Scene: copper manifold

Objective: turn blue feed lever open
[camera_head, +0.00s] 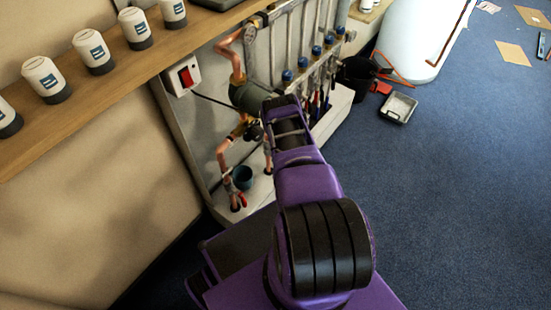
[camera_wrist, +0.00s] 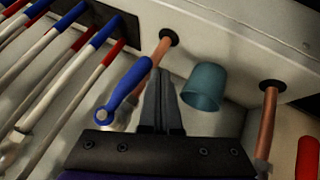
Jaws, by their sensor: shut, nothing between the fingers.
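The blue feed lever (camera_wrist: 126,88) shows in the wrist view as a blue handle with a ring at its lower-left end. It lies across the lower part of a copper pipe (camera_wrist: 161,52). My gripper (camera_wrist: 162,75) is shut and empty, its fingertips just right of the lever in the picture. I cannot tell whether they touch it. In the head view my purple arm (camera_head: 310,185) reaches toward the manifold and hides my fingers; I cannot make out the blue lever there.
A teal cup (camera_wrist: 204,88) is close right of my fingers; it also shows in the head view (camera_head: 242,178). Another copper pipe (camera_wrist: 268,120) and a red handle (camera_wrist: 307,157) are farther right. Several red-and-blue-ended pipes (camera_wrist: 70,65) fill the left.

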